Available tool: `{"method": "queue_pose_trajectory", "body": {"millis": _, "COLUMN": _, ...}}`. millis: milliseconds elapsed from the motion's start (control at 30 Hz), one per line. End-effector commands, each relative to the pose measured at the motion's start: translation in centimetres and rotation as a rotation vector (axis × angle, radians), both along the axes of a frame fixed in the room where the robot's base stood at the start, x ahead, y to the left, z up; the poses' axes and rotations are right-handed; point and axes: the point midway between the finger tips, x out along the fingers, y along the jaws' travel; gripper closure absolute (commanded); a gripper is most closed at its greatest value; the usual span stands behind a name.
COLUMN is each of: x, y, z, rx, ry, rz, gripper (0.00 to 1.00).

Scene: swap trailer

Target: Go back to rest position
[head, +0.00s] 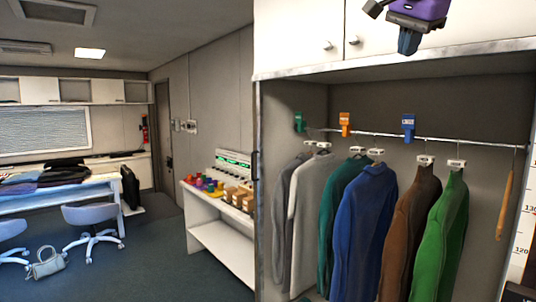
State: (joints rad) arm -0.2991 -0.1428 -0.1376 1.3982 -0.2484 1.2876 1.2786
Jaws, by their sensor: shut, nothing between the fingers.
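My gripper (408,42) shows at the top right of the head view, in front of the white cabinet doors. It has a purple body and its fingers point down, closed together with nothing held. It hangs above the open wardrobe (258,180) and is apart from the clothes and rail. The rest of my arm is mostly out of frame.
Several garments hang on the rail (470,141), including a blue jacket (362,240) and a green one (440,240). Coloured clips sit along the rail. A white shelf unit (222,250) stands left of the wardrobe. Chairs and a bag (46,266) are on the floor at far left.

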Motion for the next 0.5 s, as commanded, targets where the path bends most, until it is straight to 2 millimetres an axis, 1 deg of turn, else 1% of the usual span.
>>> {"method": "queue_pose_trajectory", "body": {"millis": 33, "x": -1.6, "y": -0.6, "z": -1.5, "rx": -0.025, "ry": 0.021, "rz": 0.055, "gripper": 1.0}}
{"method": "queue_pose_trajectory", "body": {"millis": 167, "x": -5.4, "y": -1.6, "z": -5.8, "rx": -0.102, "ry": 0.07, "rz": 0.224, "gripper": 1.0}}
{"method": "queue_pose_trajectory", "body": {"millis": 200, "x": -6.7, "y": -1.8, "z": -7.2, "rx": -0.126, "ry": 0.082, "rz": 0.276, "gripper": 1.0}}
{"method": "queue_pose_trajectory", "body": {"millis": 267, "x": -8.5, "y": -2.0, "z": -9.4, "rx": -0.159, "ry": 0.101, "rz": 0.353, "gripper": 1.0}}
{"method": "queue_pose_trajectory", "body": {"millis": 467, "x": -15.0, "y": -2.4, "z": -17.5, "rx": -0.273, "ry": 0.152, "rz": 0.601, "gripper": 1.0}}
{"method": "queue_pose_trajectory", "body": {"millis": 500, "x": -16.4, "y": -2.5, "z": -19.2, "rx": -0.296, "ry": 0.162, "rz": 0.649, "gripper": 1.0}}
